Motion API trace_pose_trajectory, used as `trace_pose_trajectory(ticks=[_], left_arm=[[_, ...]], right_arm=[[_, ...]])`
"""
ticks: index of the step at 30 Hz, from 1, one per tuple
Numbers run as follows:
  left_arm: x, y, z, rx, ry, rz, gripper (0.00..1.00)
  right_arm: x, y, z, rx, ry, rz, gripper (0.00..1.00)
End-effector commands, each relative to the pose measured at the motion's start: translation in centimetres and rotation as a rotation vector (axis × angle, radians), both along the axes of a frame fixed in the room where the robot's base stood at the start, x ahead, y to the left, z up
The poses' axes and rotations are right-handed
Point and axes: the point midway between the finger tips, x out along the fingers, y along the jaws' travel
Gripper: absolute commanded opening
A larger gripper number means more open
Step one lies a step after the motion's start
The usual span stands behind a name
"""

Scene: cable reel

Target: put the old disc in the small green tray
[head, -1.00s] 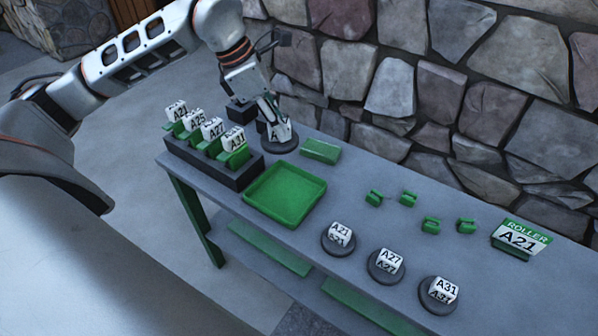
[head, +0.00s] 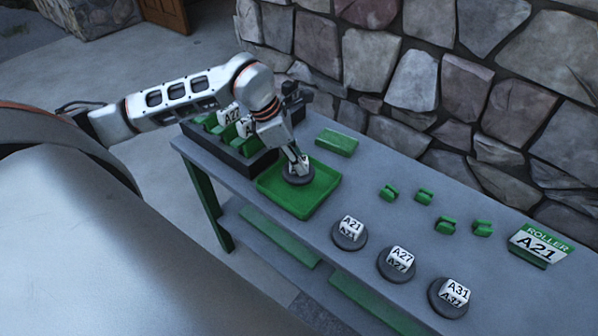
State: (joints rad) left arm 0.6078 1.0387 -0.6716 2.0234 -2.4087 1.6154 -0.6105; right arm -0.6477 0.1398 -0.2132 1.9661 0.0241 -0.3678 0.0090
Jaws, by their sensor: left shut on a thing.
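My left gripper (head: 299,165) is shut on the white labelled block of a dark round disc (head: 297,178). The disc is over the inside of the small green tray (head: 269,192); I cannot tell whether it touches the tray floor. The block's label is mostly hidden by the fingers. The tray sits at the left part of the grey table. My right gripper is not in view.
Dark discs with blocks A21 (head: 349,235), A27 (head: 397,262) and A31 (head: 451,296) stand along the front edge. Several small green holders (head: 446,225) and a ROLLER A21 sign (head: 539,243) stand to the right. A dark rack (head: 250,170) and a green block (head: 336,143) flank the tray.

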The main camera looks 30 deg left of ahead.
Motion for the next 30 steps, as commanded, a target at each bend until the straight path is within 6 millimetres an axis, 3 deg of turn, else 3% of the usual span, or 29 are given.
trace_pose_trajectory(ticks=[11, 23, 24, 25, 30], left_arm=[[0.0, 0.0, -4.1, -0.001, 0.001, 0.001, 0.0], [0.0, 0.0, -4.6, -0.001, -0.002, -0.001, 0.0], [0.0, 0.0, -4.6, 0.0, -0.002, -0.001, 0.28], [0.0, 0.0, -4.6, 0.0, -0.002, -0.001, 0.36], [0.0, 0.0, -4.6, 0.0, -0.002, -0.001, 0.37]], right_arm=[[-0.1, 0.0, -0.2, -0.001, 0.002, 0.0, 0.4], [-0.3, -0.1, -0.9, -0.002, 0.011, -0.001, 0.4], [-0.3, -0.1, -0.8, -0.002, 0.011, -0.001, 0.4], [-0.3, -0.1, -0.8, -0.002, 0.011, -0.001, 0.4], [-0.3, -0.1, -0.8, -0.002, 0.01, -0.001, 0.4]])
